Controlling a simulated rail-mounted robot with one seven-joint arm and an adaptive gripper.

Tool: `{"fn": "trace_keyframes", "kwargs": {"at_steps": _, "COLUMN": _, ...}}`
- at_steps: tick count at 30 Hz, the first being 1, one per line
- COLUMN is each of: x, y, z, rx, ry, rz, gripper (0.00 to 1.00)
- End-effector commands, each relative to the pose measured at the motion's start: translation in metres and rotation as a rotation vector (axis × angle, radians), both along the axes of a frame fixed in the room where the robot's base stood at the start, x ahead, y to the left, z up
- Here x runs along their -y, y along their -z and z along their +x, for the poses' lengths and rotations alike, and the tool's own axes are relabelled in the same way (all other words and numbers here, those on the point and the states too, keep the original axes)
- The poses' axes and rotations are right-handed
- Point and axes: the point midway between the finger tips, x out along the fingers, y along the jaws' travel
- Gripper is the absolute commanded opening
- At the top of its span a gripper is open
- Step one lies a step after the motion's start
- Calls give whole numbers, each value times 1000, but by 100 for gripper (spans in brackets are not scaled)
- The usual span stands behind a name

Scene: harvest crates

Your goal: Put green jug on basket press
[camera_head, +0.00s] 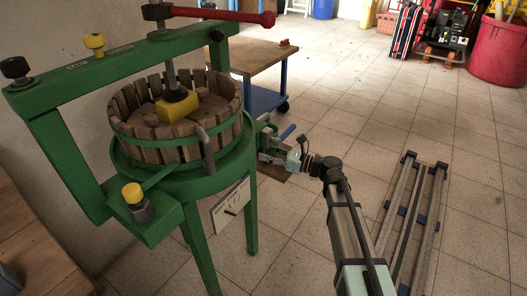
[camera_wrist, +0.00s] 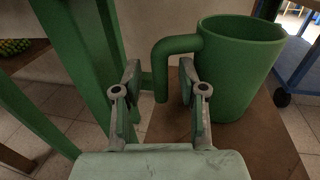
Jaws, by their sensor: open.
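The green jug (camera_wrist: 240,70) stands upright on a brown wooden surface (camera_wrist: 172,128) in the wrist view. Its handle points left. My gripper (camera_wrist: 159,76) is open, with one finger on each side of the handle's hanging part; I see gaps, so it is not gripped. In the head view my gripper (camera_head: 270,147) is low beside the right edge of the basket press (camera_head: 180,181). The jug is mostly hidden or too small to make out there. The press has a green frame and a slatted wooden basket (camera_head: 160,154) with a yellow block (camera_head: 178,107) inside.
The press's green legs (camera_wrist: 66,50) rise close to my gripper's left. A wooden-topped table (camera_head: 255,55) with blue legs stands behind. A red bin (camera_head: 500,50) and tools are far right. My rail lies on open tiled floor (camera_head: 340,120).

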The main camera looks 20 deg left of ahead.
Motion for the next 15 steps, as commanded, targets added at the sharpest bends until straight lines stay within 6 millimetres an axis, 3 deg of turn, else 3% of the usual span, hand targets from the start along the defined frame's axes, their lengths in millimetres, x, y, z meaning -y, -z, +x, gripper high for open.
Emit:
{"fn": "trace_keyframes", "kwargs": {"at_steps": 9, "x": 63, "y": -3, "z": 0, "rx": -2, "ry": 2, "rz": 0, "gripper": 41}}
{"fn": "trace_keyframes", "kwargs": {"at_steps": 15, "x": 90, "y": -2, "z": 1, "rx": -1, "ry": 2, "rz": 0, "gripper": 41}}
